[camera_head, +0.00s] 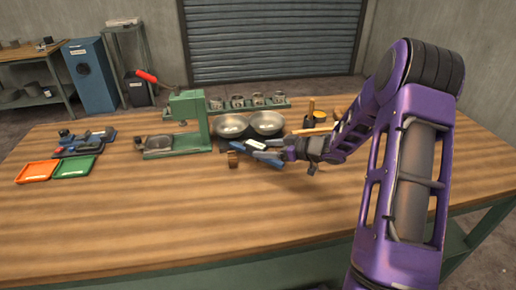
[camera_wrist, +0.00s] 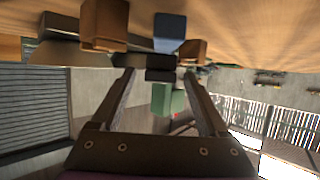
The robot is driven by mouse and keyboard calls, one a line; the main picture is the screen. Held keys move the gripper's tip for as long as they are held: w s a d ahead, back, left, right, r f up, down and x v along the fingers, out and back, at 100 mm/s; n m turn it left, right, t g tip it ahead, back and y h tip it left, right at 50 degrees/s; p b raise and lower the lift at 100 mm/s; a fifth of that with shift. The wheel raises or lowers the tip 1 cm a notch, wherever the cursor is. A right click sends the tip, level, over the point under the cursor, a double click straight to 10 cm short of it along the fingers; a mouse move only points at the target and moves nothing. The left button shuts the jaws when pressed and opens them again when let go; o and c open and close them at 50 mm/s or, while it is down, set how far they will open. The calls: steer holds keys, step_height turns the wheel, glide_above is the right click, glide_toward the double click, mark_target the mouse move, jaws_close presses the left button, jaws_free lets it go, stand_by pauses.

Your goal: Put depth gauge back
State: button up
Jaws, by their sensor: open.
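My gripper (camera_head: 274,152) reaches left over the middle of the table, by the two metal bowls. Its fingers stand wide apart in the wrist view (camera_wrist: 160,85). A blue piece with a white patch (camera_head: 256,145) shows at the gripper's tip; it may be the depth gauge, but I cannot tell it surely from the fingers. In the wrist view a small dark block (camera_wrist: 160,67) appears between or just beyond the fingertips, with a blue block (camera_wrist: 170,30) near it. Whether they touch the fingers is unclear.
A green press (camera_head: 188,118) with a red handle stands left of the bowls (camera_head: 232,126). Blue and dark tools (camera_head: 82,143), an orange tray (camera_head: 37,172) and a green tray (camera_head: 74,167) lie at the left. A rack of cups (camera_head: 257,101) stands behind. The front table is clear.

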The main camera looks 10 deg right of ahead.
steer(key=v, duration=0.7)
steer(key=shift+s+d, duration=0.25)
steer(key=shift+s, duration=0.05)
steer(key=shift+r, duration=0.1)
